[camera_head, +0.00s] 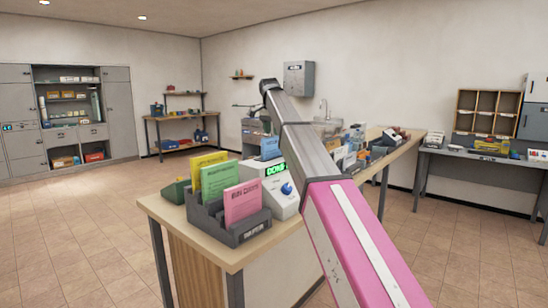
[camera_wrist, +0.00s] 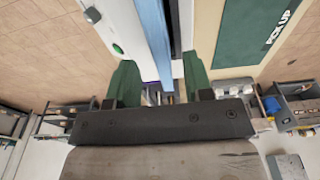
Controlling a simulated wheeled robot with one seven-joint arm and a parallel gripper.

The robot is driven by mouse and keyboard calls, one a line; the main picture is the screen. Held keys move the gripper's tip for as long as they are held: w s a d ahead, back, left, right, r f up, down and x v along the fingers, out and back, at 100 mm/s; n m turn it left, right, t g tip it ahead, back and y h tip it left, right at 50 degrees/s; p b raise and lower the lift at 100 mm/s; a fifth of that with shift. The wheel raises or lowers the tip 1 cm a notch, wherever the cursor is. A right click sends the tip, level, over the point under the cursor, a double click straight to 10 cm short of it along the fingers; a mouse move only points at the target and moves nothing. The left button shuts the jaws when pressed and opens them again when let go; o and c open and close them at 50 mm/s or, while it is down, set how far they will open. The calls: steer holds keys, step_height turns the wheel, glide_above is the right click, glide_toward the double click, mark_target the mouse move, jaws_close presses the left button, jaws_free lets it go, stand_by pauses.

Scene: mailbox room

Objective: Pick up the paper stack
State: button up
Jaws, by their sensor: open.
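A blue slab-like thing (camera_wrist: 152,35), seen edge-on, extends between the two green fingers of my gripper (camera_wrist: 160,82) in the wrist view. I cannot tell for sure that it is the paper stack. The gripper is open, with a gap visible beside the blue thing, and I cannot make out contact. In the head view, a blue sheet (camera_head: 270,147) stands behind the white scale on the counter and may be the same thing. My arm crosses the middle of the head view and hides part of the counter; the fingertips are not clear there.
The wooden counter (camera_head: 160,209) carries a dark holder (camera_head: 226,228) with yellow, green and pink cards, and a white scale (camera_head: 284,200). More items crowd the counter behind my arm. A green "PICK UP" panel (camera_wrist: 255,35) shows in the wrist view. The tiled floor at left is clear.

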mark_target(274, 142)
steer(key=shift+w+d+f, duration=0.15)
steer(key=shift+f, duration=0.85)
steer(key=shift+w+d+f, duration=0.1)
steer(key=shift+f, duration=0.9)
steer(key=shift+w+d+f, duration=0.15)
steer(key=shift+f, duration=0.85)
steer(key=shift+r, duration=0.1)
jaws_close()
